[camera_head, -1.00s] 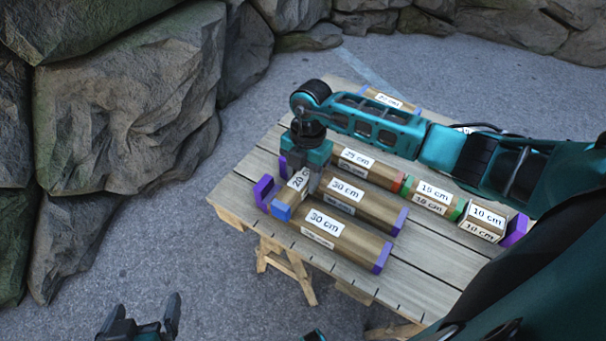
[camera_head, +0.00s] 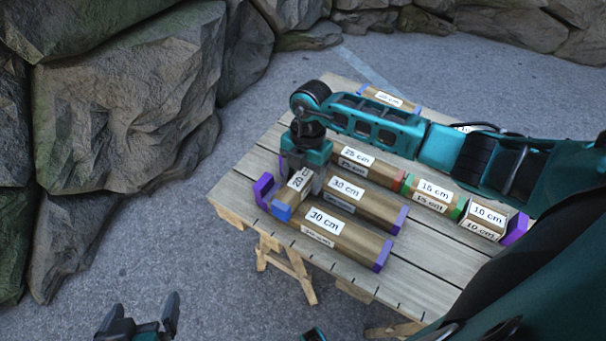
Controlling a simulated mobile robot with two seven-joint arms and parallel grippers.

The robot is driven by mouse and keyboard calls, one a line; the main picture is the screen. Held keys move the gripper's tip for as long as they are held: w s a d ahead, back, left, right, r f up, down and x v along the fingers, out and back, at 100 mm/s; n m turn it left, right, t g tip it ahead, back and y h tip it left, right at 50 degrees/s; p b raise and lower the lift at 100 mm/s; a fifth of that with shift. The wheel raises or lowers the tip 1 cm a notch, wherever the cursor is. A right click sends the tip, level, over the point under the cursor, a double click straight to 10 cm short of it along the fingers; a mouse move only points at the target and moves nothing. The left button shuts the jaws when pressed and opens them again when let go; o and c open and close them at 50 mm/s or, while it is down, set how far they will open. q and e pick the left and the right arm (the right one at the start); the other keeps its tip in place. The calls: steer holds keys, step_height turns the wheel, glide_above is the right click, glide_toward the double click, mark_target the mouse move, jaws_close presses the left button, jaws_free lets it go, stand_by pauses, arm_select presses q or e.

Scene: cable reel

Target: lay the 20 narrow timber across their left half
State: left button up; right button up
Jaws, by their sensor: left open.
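The 20 timber (camera_head: 299,181) with a blue end lies across the left ends of two 30 cm timbers, the near one (camera_head: 335,240) and the one behind it (camera_head: 368,205). My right gripper (camera_head: 303,178) reaches down over the 20 timber, a finger on each side. The fingers look spread, with more of the label showing between them. The timber's far end is hidden by the gripper. My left gripper (camera_head: 140,325) is open and empty at the bottom edge, off the table.
Behind lies a row of a 25 cm (camera_head: 364,167), a 15 cm (camera_head: 433,195) and a 10 cm timber (camera_head: 485,220). Another timber (camera_head: 390,97) lies at the back. The table's front right (camera_head: 425,285) is clear.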

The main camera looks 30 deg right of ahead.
steer(key=shift+o, duration=0.8)
arm_select(q)
steer(key=shift+s+a+r+p, duration=0.25)
steer(key=shift+a+r+p, duration=0.1)
steer(key=shift+p, duration=0.7)
arm_select(e)
step_height(320, 180, up, 13)
steer(key=w+d, duration=0.1)
steer(key=shift+d, duration=0.35)
